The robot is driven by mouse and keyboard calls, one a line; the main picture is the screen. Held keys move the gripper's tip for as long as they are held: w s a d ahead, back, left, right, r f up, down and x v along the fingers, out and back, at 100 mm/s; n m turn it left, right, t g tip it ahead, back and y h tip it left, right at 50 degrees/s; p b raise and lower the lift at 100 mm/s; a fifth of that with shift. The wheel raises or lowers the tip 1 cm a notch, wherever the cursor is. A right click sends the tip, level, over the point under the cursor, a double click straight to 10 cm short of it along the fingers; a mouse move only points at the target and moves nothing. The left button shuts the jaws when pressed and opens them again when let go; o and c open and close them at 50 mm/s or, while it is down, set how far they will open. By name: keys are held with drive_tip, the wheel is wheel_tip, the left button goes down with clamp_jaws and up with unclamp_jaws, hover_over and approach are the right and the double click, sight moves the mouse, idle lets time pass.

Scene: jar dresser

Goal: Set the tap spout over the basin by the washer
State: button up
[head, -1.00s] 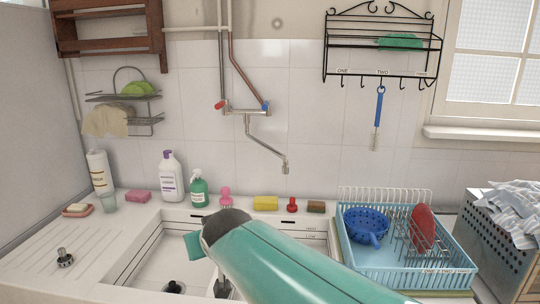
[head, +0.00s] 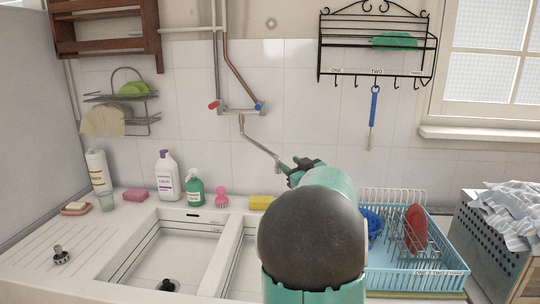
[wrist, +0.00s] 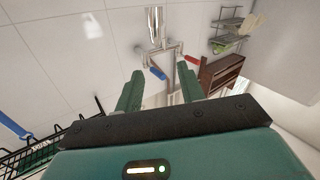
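The tap (head: 238,109) is on the tiled wall, with a red handle (head: 213,105) and a blue handle (head: 259,106). Its thin metal spout (head: 258,144) slants down to the right, its tip beside my gripper (head: 283,167). In the wrist view my gripper (wrist: 160,88) has its two green fingers apart, and the spout's end (wrist: 155,22) shows beyond them, in line with the gap. I see no grip on it. The sink has a left basin (head: 165,250) and a right basin (head: 240,262); my arm hides part of the right one.
A blue dish rack (head: 440,262) stands right of my arm. A perforated metal box (head: 490,240) with a cloth is at far right. Bottles (head: 168,176), a pink brush (head: 221,198) and a yellow sponge (head: 261,202) line the back ledge. A black wall rack (head: 378,45) hangs above.

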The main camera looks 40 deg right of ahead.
sight(275, 155)
drive_tip(key=shift+n+y, duration=0.3)
drive_tip(key=shift+y, duration=0.1)
drive_tip(key=x, duration=0.9)
drive_tip(key=d+x, duration=0.1)
drive_tip(key=x, duration=0.3)
drive_tip(key=shift+f, duration=0.25)
drive_tip(key=shift+c, duration=0.5)
clamp_jaws()
